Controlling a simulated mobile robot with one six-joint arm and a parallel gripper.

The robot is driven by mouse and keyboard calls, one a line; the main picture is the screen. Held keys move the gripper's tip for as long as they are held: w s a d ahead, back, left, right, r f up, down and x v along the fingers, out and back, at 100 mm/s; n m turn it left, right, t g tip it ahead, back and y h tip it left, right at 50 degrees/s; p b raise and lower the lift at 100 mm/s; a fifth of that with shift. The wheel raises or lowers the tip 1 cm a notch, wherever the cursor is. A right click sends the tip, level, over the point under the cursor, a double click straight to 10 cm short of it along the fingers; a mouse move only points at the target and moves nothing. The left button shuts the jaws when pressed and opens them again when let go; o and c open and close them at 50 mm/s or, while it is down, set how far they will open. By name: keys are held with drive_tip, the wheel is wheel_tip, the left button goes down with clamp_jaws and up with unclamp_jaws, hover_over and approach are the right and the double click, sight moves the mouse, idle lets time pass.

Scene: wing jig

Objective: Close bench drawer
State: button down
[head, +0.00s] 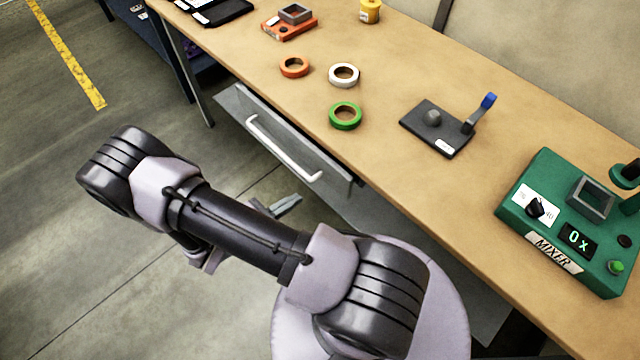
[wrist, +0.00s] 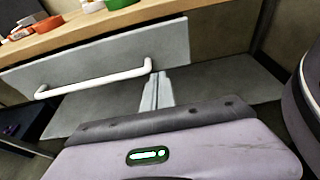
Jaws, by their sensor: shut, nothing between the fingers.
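The bench drawer (head: 270,155) has a grey front with a white bar handle (head: 285,150), under the bench's front edge. In the wrist view the drawer front (wrist: 100,65) and handle (wrist: 95,78) lie ahead of me. How far the drawer stands out is hard to tell from these views. My gripper (head: 290,204) is below and in front of the drawer in the head view, partly hidden by my arm. In the wrist view my gripper (wrist: 156,80) is shut and empty, with its tips near the handle's right end. Contact with the front cannot be told.
The wooden bench top (head: 380,80) holds orange (head: 294,67), white (head: 344,75) and green (head: 345,116) rings, a black plate with a blue-tipped lever (head: 435,127) and a green mixer (head: 570,220). The floor (head: 90,190) at left is clear.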

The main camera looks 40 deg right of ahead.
sight(329, 177)
drive_tip(key=b+x, duration=0.1)
drive_tip(key=x, duration=0.5)
drive_tip(key=b+x, duration=0.1)
drive_tip(key=x, duration=0.2)
drive_tip(key=shift+s+d+r+b, duration=0.2)
drive_tip(key=shift+d+b, duration=0.15)
drive_tip(key=shift+d, duration=0.15)
drive_tip(key=shift+w+d, duration=0.1)
drive_tip(key=shift+d, duration=0.35)
drive_tip(key=shift+r, duration=0.1)
